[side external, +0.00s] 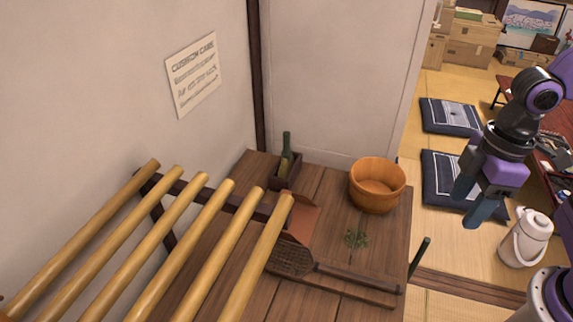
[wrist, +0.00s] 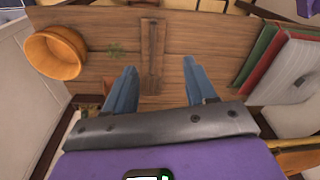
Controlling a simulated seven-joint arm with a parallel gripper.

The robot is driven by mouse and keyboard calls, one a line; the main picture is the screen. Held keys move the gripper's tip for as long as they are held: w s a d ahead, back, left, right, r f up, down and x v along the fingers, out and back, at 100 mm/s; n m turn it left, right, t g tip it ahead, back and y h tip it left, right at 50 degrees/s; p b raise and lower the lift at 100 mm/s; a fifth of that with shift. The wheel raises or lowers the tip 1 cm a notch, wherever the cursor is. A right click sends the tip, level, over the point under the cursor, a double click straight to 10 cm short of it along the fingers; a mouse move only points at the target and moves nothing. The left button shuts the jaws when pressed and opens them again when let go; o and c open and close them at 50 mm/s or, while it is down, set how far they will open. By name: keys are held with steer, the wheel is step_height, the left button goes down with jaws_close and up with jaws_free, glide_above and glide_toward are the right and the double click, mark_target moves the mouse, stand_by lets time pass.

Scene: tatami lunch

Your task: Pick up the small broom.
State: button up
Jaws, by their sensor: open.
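The small broom lies flat on the wooden top. In the side view its dark woven-looking head (side external: 290,260) is at the left and its thin brown handle (side external: 358,278) runs right toward the edge. In the wrist view the broom (wrist: 152,50) appears as a brown upright strip, handle toward the top, head lower down. My gripper (side external: 472,207) is open and empty, above and to the right of the wooden top in the side view. In the wrist view the gripper (wrist: 160,67) has its two blue fingers spread, with the broom showing between them; it is apart from the broom.
An orange-brown tub (side external: 376,190) and a green herb sprig (side external: 356,239) sit beside the broom. A bottle (side external: 287,148) stands in a dark holder at the back. Yellow rods (side external: 200,248) cross the left front.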

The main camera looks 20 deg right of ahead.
steer(key=w+a+m+y, duration=0.1)
steer(key=w+a, duration=0.6)
steer(key=w, duration=0.5)
steer(key=m+t+y, duration=0.1)
steer(key=m+t, duration=0.3)
steer(key=t, duration=0.1)
glide_above(287, 155)
steer(key=d, duration=0.1)
step_height(287, 155, down, 18)
steer(key=shift+r, duration=0.2)
jaws_close()
